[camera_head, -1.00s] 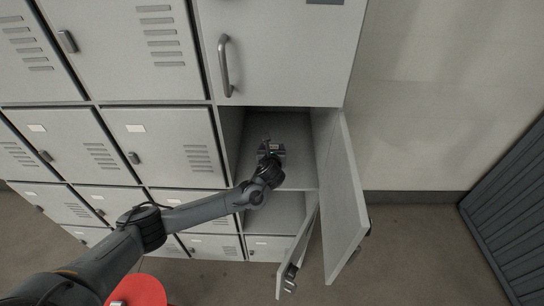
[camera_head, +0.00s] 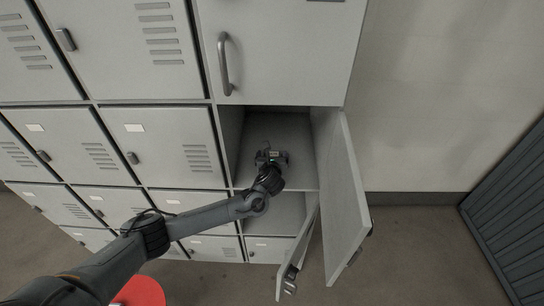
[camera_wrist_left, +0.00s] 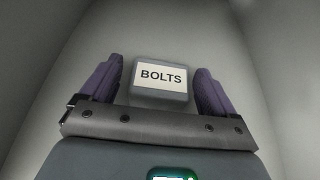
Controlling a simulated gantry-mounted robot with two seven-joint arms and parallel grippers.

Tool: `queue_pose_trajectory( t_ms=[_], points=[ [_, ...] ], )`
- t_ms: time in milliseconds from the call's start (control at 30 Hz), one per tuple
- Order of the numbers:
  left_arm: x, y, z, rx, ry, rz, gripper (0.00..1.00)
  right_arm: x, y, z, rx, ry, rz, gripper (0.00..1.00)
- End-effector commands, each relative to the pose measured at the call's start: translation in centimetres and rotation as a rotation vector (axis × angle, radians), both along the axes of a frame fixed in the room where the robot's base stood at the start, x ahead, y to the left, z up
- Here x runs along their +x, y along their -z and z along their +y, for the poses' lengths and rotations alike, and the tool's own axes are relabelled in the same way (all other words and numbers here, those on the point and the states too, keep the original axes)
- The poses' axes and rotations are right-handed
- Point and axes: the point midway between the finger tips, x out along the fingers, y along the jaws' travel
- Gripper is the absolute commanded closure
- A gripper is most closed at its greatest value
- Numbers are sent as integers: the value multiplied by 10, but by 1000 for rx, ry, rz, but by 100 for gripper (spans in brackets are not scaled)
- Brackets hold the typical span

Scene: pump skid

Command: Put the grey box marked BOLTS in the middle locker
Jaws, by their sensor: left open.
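The grey box marked BOLTS (camera_wrist_left: 160,97) lies inside the open middle locker (camera_head: 300,138), its white label facing the left wrist camera. My left gripper (camera_head: 271,154) reaches into that locker. In the left wrist view its two purple fingers (camera_wrist_left: 155,85) stand apart, one on each side of the box, with a gap showing on both sides. In the head view the box is small and mostly hidden by the gripper. My right gripper is in neither view.
The open locker door (camera_head: 342,210) stands at the right of the opening. A lower compartment (camera_head: 272,212) is also open, with its door (camera_head: 297,252) ajar. The upper door with a handle (camera_head: 225,65) is shut. A red round thing (camera_head: 143,291) is at the bottom left.

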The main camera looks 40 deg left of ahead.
Motion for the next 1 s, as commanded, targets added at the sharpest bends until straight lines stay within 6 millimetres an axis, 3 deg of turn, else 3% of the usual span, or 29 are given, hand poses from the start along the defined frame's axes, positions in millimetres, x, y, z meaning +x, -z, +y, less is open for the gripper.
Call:
queue_pose_trajectory(
  t_ms=[267, 767, 1000],
  points=[
    [-5, -7, -3, 2, 0, -1, 11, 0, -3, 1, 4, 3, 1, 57],
    [-66, -41, -51, 0, 3, -1, 11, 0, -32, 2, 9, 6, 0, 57],
    [-82, -49, -64, 1, 2, -2, 11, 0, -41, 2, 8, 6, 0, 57]
  ],
)
